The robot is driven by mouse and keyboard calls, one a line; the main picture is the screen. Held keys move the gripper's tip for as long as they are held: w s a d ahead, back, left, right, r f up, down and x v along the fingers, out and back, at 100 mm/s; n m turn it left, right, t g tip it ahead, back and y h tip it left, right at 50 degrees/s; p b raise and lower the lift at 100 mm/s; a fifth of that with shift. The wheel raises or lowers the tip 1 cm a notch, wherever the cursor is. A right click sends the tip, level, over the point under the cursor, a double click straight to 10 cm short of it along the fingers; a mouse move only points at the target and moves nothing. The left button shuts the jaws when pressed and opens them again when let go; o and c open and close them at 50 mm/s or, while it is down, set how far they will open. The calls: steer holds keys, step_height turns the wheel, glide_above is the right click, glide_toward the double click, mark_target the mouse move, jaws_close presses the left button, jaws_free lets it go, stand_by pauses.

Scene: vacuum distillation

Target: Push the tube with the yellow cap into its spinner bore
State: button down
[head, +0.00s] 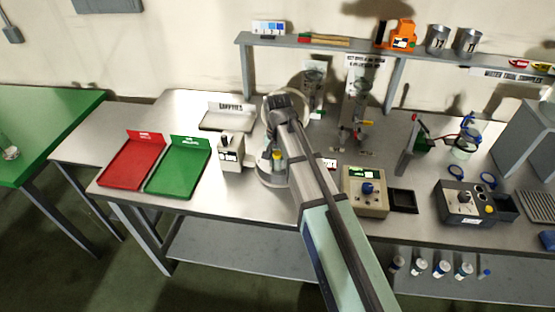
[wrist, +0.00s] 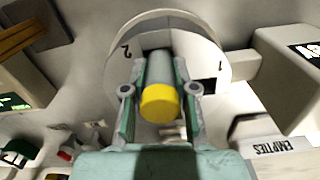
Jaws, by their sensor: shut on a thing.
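In the wrist view the tube (wrist: 159,68) with the yellow cap (wrist: 160,103) lies between the two fingers of my gripper (wrist: 160,88), which is shut on it. The cap faces the camera and the tube points away toward the pale round spinner (wrist: 117,72), marked 1 and 2. The tube's far end is at the spinner; I cannot tell how deep it sits in a bore. In the head view the yellow cap (head: 277,154) shows beside my arm, above the spinner's round base (head: 268,179). My arm hides much of the spinner there.
A white device (head: 231,152) stands just left of the spinner, with a green tray (head: 178,167) and a red tray (head: 132,162) farther left. A labelled empties tray (head: 224,119) lies behind. A control box (head: 365,191) stands to the right. The bench front left of centre is clear.

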steer(key=shift+f, duration=0.55)
steer(key=c, duration=0.8)
jaws_free()
steer(key=shift+c, duration=0.2)
steer(key=shift+r, duration=0.1)
step_height(320, 180, up, 12)
